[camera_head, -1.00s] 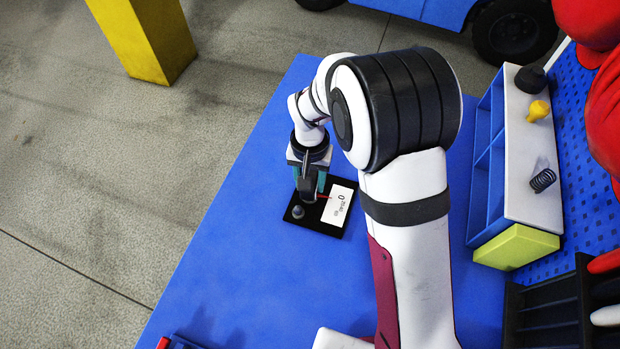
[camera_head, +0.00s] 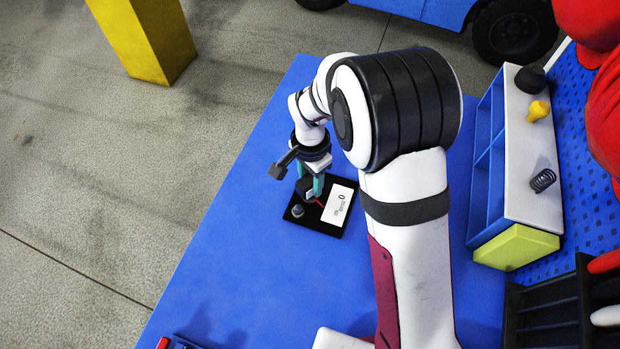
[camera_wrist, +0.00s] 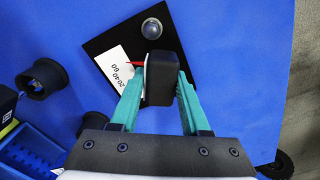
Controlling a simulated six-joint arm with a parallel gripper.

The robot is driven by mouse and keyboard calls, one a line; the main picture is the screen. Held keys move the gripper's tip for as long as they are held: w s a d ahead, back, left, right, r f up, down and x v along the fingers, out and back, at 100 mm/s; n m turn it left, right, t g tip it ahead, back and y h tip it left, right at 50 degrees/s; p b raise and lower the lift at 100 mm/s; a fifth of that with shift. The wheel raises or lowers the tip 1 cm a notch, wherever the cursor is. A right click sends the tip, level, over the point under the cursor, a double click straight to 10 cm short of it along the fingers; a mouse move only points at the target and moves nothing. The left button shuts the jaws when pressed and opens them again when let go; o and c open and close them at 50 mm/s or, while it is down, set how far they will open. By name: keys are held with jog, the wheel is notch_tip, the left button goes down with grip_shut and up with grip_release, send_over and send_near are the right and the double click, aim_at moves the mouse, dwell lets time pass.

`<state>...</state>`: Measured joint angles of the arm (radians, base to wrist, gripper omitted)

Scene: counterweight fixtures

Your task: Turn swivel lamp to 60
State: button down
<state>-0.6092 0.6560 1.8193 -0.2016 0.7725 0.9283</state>
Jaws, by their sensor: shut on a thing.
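The swivel lamp has a black square base plate (camera_head: 325,231) on the blue table. The plate carries a white scale label (camera_head: 338,206) and a grey dome (camera_head: 298,210). In the wrist view the dome (camera_wrist: 152,27) is at the top and the label (camera_wrist: 112,68) is left of the black lamp head (camera_wrist: 160,82). A red pointer (camera_wrist: 136,64) reaches from the head onto the label; its exact reading is too small to tell. My gripper (camera_head: 311,187) is above the plate. In the wrist view its teal fingers (camera_wrist: 163,75) are shut on the lamp head from both sides.
A blue shelf with a white top (camera_head: 530,180) stands to the right, holding a yellow knob (camera_head: 538,110) and a black spring (camera_head: 542,180). A black rack (camera_head: 545,310) is at lower right. The table left of the lamp is clear.

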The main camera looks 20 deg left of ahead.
aim_at(311, 180)
dwell(0.5)
jog(key=shift+c, duration=2.2)
grip_release()
notch_tip(311, 180, up, 16)
jog(key=shift+d, duration=0.1)
jog(key=s+d+r, duration=0.3)
jog(key=s+d, duration=0.1)
jog(key=d, duration=0.5)
jog(key=s+d+f+y, duration=0.1)
jog(key=s+d, duration=0.4)
jog(key=s, duration=0.3)
jog(key=s+d+f, duration=0.1)
jog(key=s+d, duration=0.4)
jog(key=s, duration=0.3)
jog(key=shift+s+d+f+y, duration=0.15)
jog(key=shift+d+f+y, duration=0.1)
jog(key=shift+y, duration=0.15)
